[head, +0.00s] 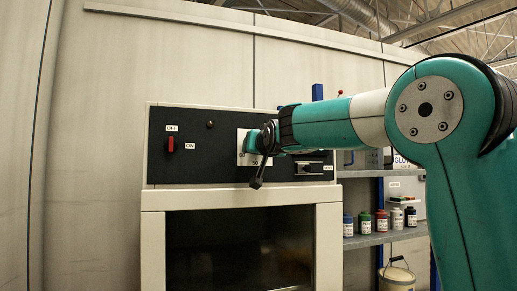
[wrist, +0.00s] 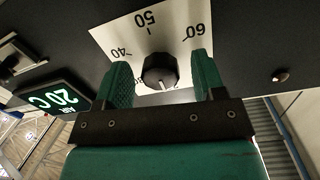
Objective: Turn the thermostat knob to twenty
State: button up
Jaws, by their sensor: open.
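The black ribbed thermostat knob (wrist: 160,72) sits on a white dial plate (wrist: 122,34) in the wrist view. My gripper (wrist: 161,64) is open, with one finger on each side of the knob and visible gaps between. In the head view, my gripper (head: 262,142) is at the panel and hides the knob and much of the dial plate (head: 242,134).
A lit display (wrist: 58,97) reads 20 C, labelled AIR. The black panel (head: 200,165) also has a red OFF/ON switch (head: 171,145) and a latch-like fitting (head: 310,168). Below is a dark oven window (head: 240,245). Shelves with bottles (head: 365,222) stand to the right.

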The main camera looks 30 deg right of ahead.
jog(key=shift+s, duration=0.1)
jog(key=b+v, duration=1.4)
jog(key=v, duration=0.3)
jog(key=shift+s, duration=0.15)
jog(key=shift+f, duration=0.1)
